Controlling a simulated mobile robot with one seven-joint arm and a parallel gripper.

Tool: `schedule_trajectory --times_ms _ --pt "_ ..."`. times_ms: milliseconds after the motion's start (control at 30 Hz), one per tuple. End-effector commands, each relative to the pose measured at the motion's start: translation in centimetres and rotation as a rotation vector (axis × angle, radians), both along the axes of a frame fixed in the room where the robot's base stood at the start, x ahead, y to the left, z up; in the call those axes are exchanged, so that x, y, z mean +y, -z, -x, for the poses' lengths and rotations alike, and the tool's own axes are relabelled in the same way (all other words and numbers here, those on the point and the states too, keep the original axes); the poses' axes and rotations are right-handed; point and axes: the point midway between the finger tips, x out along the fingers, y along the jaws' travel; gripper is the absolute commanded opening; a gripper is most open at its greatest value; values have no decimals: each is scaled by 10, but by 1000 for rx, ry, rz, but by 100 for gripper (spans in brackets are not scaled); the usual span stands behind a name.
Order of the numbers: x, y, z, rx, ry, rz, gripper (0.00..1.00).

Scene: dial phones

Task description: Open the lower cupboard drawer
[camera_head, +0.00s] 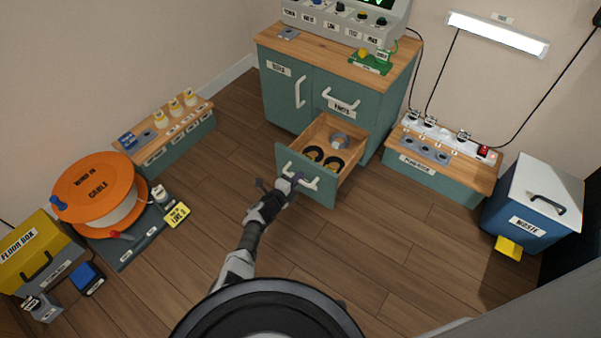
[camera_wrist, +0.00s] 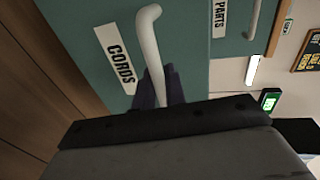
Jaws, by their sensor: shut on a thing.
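The lower cupboard drawer (camera_head: 306,186) is pulled out from the teal cupboard (camera_head: 285,98). Black rings and a grey roll lie inside it. Its white handle (camera_head: 312,184) is on the front, and in the wrist view the handle (camera_wrist: 150,50) stands beside a label reading CORDS (camera_wrist: 120,60). My gripper (camera_head: 287,184) is at the left end of this handle, with its fingers (camera_wrist: 158,88) shut on it. The fingertips are partly hidden behind the handle and gripper body.
Above is a closed drawer labelled PARTS (camera_head: 342,104); a door with a white handle (camera_head: 300,92) is left of it. An orange cable reel (camera_head: 95,190) stands left, a low socket bench (camera_head: 440,165) and a blue waste bin (camera_head: 530,205) right. The floor before the drawer is clear.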

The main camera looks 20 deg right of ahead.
Motion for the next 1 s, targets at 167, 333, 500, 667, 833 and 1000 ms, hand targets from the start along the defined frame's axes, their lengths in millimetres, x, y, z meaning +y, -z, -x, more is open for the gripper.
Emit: schedule_trajectory --times_ms 167,333,500,667,833,1000 --pt "6 -1 5 0 0 0 0" --pt "6 0 6 -1 1 0 0" --pt "6 0 6 -1 1 0 0" --pt "6 0 5 0 1 0 26" --pt "6 0 5 0 0 0 29" --pt "6 0 5 0 0 0 29"
